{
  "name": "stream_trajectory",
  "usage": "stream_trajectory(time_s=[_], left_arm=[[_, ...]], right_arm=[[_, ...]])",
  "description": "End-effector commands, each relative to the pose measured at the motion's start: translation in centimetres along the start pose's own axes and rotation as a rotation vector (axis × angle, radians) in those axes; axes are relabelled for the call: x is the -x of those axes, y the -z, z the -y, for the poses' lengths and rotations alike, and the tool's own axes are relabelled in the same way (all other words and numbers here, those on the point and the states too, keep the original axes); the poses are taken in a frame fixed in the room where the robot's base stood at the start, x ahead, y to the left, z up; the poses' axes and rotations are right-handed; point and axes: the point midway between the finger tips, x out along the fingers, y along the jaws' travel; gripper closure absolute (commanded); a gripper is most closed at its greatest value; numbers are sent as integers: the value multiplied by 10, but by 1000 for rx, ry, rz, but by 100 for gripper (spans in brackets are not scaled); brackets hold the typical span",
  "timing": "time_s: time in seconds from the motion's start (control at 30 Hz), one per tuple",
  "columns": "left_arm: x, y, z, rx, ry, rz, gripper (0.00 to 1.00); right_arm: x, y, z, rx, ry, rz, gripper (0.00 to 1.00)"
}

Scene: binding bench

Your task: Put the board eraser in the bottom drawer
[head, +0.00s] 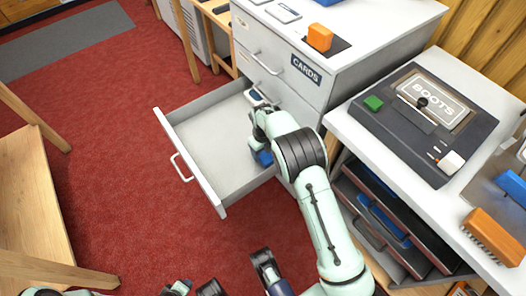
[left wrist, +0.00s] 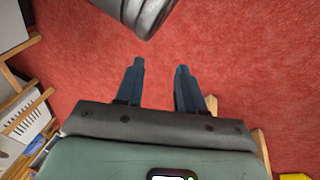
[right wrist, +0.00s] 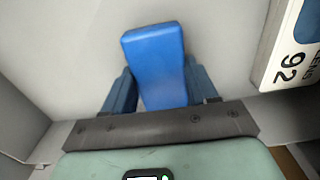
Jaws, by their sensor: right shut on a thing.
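My right gripper (head: 260,150) reaches down into the open drawer (head: 188,155) of the grey cabinet. It is shut on a blue block (head: 263,158), which appears to be the board eraser. In the right wrist view the blue block (right wrist: 157,65) stands out between the fingers (right wrist: 160,82), over the drawer's pale floor. I cannot tell whether it touches that floor. The open drawer is below the closed one with the CARDS label. My left gripper (left wrist: 160,68) is open and empty above the red carpet.
A white box (right wrist: 292,50) with blue print lies in the drawer by its back. An orange block (head: 319,37) sits on the cabinet top. A black BOOTS device (head: 425,120) and an orange brush (head: 492,232) are on the right-hand bench. A wooden bench (head: 35,205) stands at left.

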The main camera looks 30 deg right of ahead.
Motion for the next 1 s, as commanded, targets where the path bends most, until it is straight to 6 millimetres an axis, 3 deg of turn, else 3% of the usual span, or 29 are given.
stream_trajectory(time_s=[0.07, 0.1, 0.17, 0.57, 1.0], left_arm=[[-2, -2, 2, 1, 3, 6, 62], [-2, -3, 2, 1, 3, 8, 62], [-1, -3, 2, 1, 3, 7, 62], [3, 0, -1, -1, -2, 1, 62], [32, -30, -12, -11, -12, 94, 62]], right_arm=[[-3, 0, 0, 0, 0, -1, 73], [-3, 0, 0, 1, 0, -1, 33], [-3, 0, 0, 0, 0, -1, 17], [7, 0, 0, 0, 0, 1, 17], [96, -1, 0, 0, 0, 4, 17]])
